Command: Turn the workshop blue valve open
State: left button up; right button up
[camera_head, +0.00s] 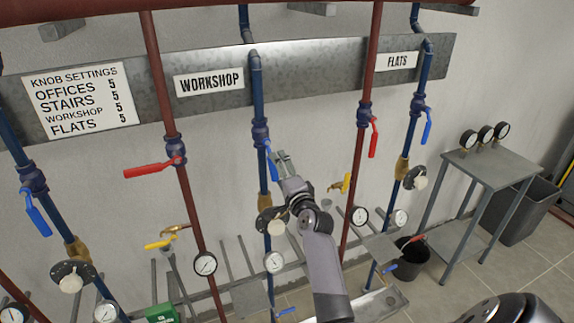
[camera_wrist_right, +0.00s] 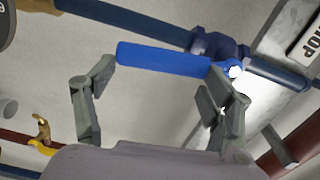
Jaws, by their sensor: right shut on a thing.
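The workshop blue valve (camera_head: 260,131) sits on the blue pipe below the WORKSHOP sign (camera_head: 209,82). Its blue handle (camera_head: 270,160) hangs down, nearly along the pipe and slightly off it. My right gripper (camera_head: 281,160) is at this handle. In the right wrist view the blue handle (camera_wrist_right: 165,59) lies lengthwise across the gap between the spread fingers of the right gripper (camera_wrist_right: 165,78). One fingertip is at its free end and the other near its pivot, so the gripper is shut on the handle. My left gripper is not in view.
A red-handled valve (camera_head: 155,168) is on the red pipe to the left. Another red handle (camera_head: 374,138) and the flats blue handle (camera_head: 427,125) are to the right. A yellow tap (camera_head: 342,184) and gauges are close by. A metal table (camera_head: 490,165) stands at right.

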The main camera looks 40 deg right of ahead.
jog(key=shift+w+a+r+m, duration=0.3)
jog(key=shift+a+r+m, duration=0.1)
jog(key=shift+a+m, duration=0.2)
jog(key=o, duration=1.3)
jog(key=shift+c, duration=0.2)
jog(key=shift+o, duration=1.3)
jog(key=shift+w+a+f, duration=0.15)
jog(key=shift+w+f, duration=0.2)
jog(key=shift+w, duration=0.1)
jog(key=shift+o, duration=0.8)
jog(key=shift+f, duration=0.1)
jog(key=shift+s, duration=0.2)
